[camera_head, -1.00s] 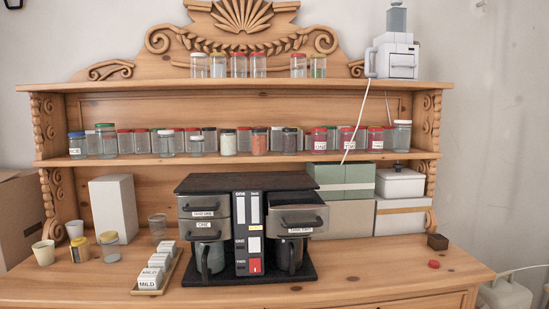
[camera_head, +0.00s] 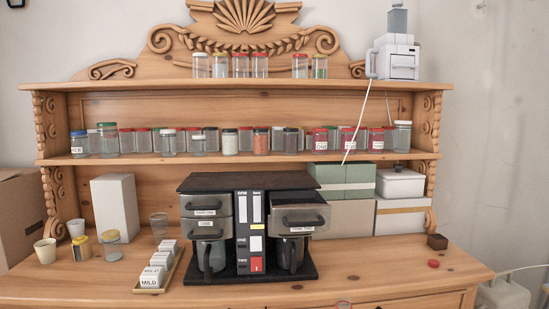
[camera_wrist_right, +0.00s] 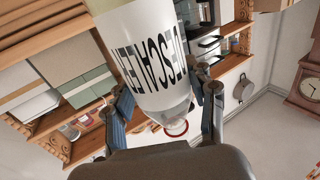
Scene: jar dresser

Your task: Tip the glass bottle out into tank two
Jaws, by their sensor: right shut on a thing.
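A glass bottle (camera_wrist_right: 150,55) with a white label reading "DESCALER" fills the middle of the right wrist view. Its narrow neck with a red ring (camera_wrist_right: 176,128) points toward my palm. My right gripper (camera_wrist_right: 162,97) is shut on it, one finger on each side. Tank one (camera_head: 206,205) is on the left. My left gripper is out of view.
A tray of white labelled packets (camera_head: 160,266) and several cups and jars stand left of the machine. Shelves of jars rise behind. The counter in front is clear.

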